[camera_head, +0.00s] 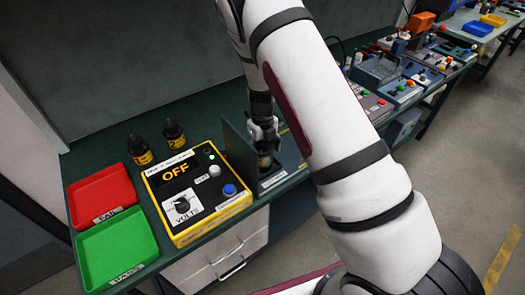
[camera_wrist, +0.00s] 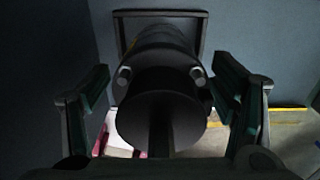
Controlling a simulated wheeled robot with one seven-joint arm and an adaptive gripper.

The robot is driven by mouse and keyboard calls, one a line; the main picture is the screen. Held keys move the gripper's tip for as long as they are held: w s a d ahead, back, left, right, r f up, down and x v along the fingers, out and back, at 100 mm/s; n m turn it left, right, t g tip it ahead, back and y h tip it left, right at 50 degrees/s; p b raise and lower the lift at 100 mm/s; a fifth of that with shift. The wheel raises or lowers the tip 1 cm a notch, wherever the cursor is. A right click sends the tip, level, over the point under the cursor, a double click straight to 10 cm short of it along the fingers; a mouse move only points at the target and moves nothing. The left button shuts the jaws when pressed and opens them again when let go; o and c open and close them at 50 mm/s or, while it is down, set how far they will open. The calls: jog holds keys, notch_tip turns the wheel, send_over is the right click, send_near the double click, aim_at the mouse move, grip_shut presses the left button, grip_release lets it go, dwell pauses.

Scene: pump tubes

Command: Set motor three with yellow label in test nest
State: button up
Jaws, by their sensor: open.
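A dark motor (camera_head: 265,162) stands below my gripper (camera_head: 264,130) at the test nest (camera_head: 279,180); a small yellow-orange patch shows on it, but no number is readable. In the wrist view the dark round motor (camera_wrist: 160,112) is between the two green-padded fingers of my gripper (camera_wrist: 163,100). The fingers are spread, with gaps visible beside the motor. Its far end is at a square grey frame (camera_wrist: 203,35); how deep it sits is hidden. Two other black motors with yellow labels, one left (camera_head: 140,150) and one right (camera_head: 174,134), stand on the bench behind the tester.
A yellow tester (camera_head: 203,205) reading OFF, with a knob and buttons, stands left of the nest. A dark upright panel (camera_head: 238,152) is between them. A red tray (camera_head: 101,194) and a green tray (camera_head: 118,246) lie at the far left. More equipment (camera_head: 385,72) stands at right.

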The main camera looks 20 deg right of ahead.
notch_tip(320, 180, up, 12)
jog(key=shift+r+b, duration=0.15)
jog(key=shift+b, duration=0.6)
jog(key=s+a+r+n+t+y, duration=0.1)
jog(key=s+r+n, duration=0.5)
jog(key=r+n, duration=0.25)
jog(key=s+r+n+t+y, duration=0.1)
jog(key=s+r+n, duration=0.65)
jog(key=r, duration=0.25)
jog(key=s+r+n+t+h, duration=0.1)
jog(key=s+r+n, duration=0.2)
jog(key=s+n, duration=0.4)
jog(key=s+d+r+n+t+h, duration=0.1)
jog(key=s+r+n+t, duration=0.1)
jog(key=s+n, duration=0.6)
jog(key=shift+r+n+t, duration=0.3)
jog(key=shift+r+n, duration=0.1)
jog(key=shift+n, duration=0.3)
